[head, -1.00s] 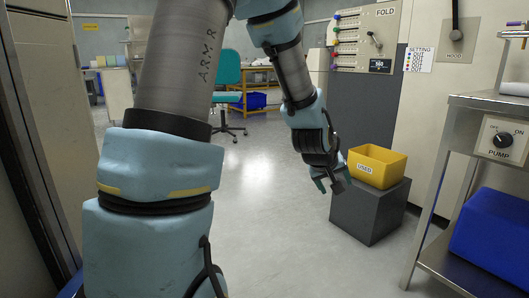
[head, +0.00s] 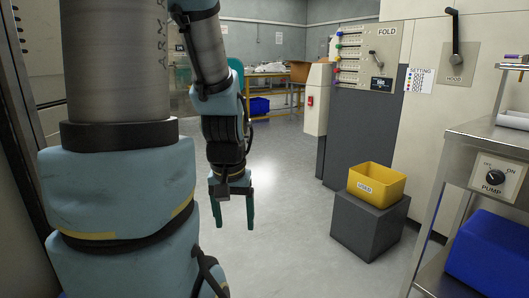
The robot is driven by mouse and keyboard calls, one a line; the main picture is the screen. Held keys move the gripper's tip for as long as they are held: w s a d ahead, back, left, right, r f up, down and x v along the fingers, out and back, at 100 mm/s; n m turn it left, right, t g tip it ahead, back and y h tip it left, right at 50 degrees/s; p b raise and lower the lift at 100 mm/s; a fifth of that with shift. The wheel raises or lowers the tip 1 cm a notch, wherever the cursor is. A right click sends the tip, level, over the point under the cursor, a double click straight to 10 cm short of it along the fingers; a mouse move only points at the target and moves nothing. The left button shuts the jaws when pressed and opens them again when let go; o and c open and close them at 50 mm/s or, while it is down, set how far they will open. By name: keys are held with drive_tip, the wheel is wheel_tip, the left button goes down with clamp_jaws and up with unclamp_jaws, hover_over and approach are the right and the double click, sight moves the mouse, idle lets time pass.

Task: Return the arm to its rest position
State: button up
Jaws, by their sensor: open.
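My gripper (head: 233,222) hangs at the end of my arm, left of the middle of the head view. Its two green fingers point down and stand apart with nothing between them. It is over open floor, clear of the yellow bin and the grey block. My arm's large upper link fills the left of the view.
A yellow bin (head: 376,184) labelled USED sits on a dark grey block (head: 369,225) to the right. A metal cart (head: 450,190) with a PUMP switch (head: 494,177) and a blue bin (head: 489,240) stands at the right edge. The FOLD panel (head: 367,55) is behind. The middle floor is clear.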

wheel_tip(320, 180, up, 28)
drive_tip(key=p, duration=2.5)
drive_tip(key=shift+f, duration=0.15)
